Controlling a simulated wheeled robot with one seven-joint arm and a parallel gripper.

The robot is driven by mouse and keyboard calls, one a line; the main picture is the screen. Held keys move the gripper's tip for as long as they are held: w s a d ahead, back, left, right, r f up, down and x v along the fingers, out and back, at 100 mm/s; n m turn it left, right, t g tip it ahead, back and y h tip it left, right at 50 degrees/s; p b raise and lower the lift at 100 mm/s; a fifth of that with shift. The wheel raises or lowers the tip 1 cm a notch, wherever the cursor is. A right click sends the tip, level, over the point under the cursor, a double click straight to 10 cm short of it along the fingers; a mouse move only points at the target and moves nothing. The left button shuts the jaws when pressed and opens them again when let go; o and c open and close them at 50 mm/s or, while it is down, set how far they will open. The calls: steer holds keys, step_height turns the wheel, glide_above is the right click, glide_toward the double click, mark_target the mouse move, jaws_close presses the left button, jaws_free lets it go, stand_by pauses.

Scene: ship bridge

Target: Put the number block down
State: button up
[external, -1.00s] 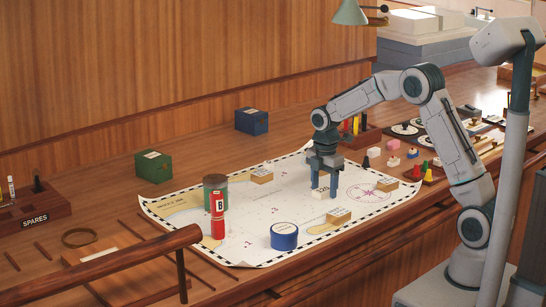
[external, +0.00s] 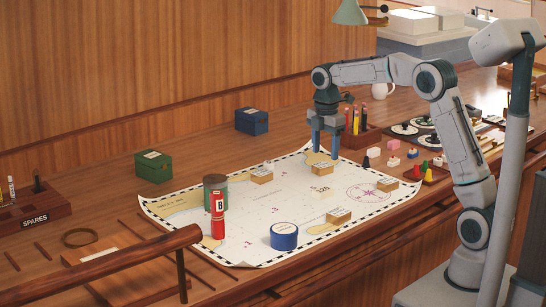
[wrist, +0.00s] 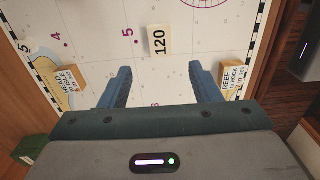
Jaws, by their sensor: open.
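The white number block marked 120 (wrist: 160,40) lies flat on the chart in the wrist view, just beyond my fingertips. In the external view the pale block (external: 319,194) rests on the chart (external: 270,210), left of the pink compass rose. My gripper (external: 324,157) is open and empty, raised above the far edge of the chart. In the wrist view my two blue fingers (wrist: 158,72) are spread wide with only chart between them, apart from the block.
Wooden labelled blocks (external: 262,176) sit around the chart. A pen holder (external: 360,132) stands behind right.

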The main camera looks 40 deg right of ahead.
steer(key=s+d+r+m+t, duration=0.15)
steer(key=s+r+m, duration=0.25)
steer(key=s+m, duration=0.65)
steer(key=s+d+f+m, duration=0.1)
steer(key=s+f+m, duration=0.1)
steer(key=s, duration=0.8)
steer(key=s+d+f+m+t, duration=0.1)
steer(key=s+f+m, duration=0.2)
steer(key=s, duration=0.7)
steer(key=shift+f+m, duration=0.3)
steer(key=shift+m, duration=0.95)
